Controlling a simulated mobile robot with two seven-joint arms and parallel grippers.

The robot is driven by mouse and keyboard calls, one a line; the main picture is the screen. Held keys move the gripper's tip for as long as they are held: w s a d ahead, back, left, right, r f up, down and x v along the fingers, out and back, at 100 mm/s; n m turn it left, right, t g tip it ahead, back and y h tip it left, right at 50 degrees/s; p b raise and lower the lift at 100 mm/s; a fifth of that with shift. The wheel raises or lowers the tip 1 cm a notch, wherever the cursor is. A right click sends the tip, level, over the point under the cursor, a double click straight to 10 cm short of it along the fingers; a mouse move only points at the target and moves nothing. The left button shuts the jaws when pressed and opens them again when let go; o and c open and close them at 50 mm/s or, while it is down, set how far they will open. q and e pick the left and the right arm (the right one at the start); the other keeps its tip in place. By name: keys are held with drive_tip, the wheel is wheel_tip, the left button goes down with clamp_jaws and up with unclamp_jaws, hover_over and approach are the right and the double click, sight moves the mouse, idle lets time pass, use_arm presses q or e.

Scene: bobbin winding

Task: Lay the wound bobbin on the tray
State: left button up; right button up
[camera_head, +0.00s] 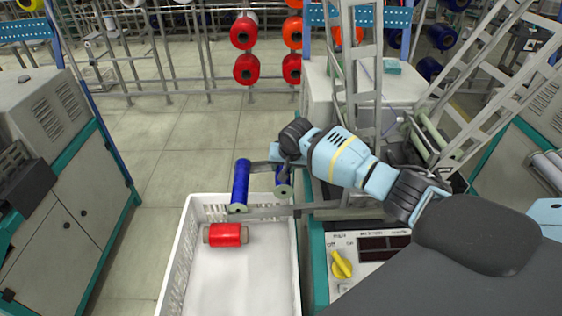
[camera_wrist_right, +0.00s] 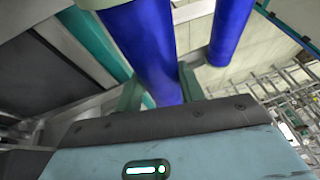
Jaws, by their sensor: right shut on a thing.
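My right gripper (camera_head: 284,168) reaches in from the right over the machine's front edge and is shut on a blue wound bobbin (camera_head: 283,184), partly hidden by the gripper. In the right wrist view, this blue bobbin (camera_wrist_right: 143,45) stands between the green-grey fingers (camera_wrist_right: 160,92). A second blue bobbin (camera_head: 240,184) is just left of it, close to the metal bars at the tray's far end; it also shows in the right wrist view (camera_wrist_right: 230,30). The white tray (camera_head: 182,258) is below and left of my gripper, with a red bobbin (camera_head: 225,235) at its far end. My left gripper is not in view.
The winding machine's panel (camera_head: 372,262) with a yellow knob (camera_head: 341,264) stands right of the tray. Metal bars (camera_head: 290,211) cross near the tray's far end. A grey cabinet (camera_head: 65,215) stands at left. The tray's near part is bare.

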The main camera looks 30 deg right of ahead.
drive_tip(key=shift+f, duration=0.8)
wheel_tip(320, 180, down, 2)
drive_tip(key=shift+b, duration=0.5)
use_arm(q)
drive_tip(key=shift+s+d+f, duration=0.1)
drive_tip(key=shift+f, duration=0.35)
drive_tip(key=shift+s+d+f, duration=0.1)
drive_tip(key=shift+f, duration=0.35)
use_arm(e)
drive_tip(key=shift+f, duration=0.75)
drive_tip(key=o, duration=1.1)
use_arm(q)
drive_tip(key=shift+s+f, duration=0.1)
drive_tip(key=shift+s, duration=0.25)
use_arm(e)
drive_tip(key=shift+o, duration=0.3)
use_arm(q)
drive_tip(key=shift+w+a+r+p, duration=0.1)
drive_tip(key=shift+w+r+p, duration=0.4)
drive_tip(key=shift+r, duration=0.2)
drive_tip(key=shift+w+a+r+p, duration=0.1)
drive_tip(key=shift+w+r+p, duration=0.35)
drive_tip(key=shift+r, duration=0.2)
use_arm(e)
drive_tip(key=shift+v, duration=3.9)
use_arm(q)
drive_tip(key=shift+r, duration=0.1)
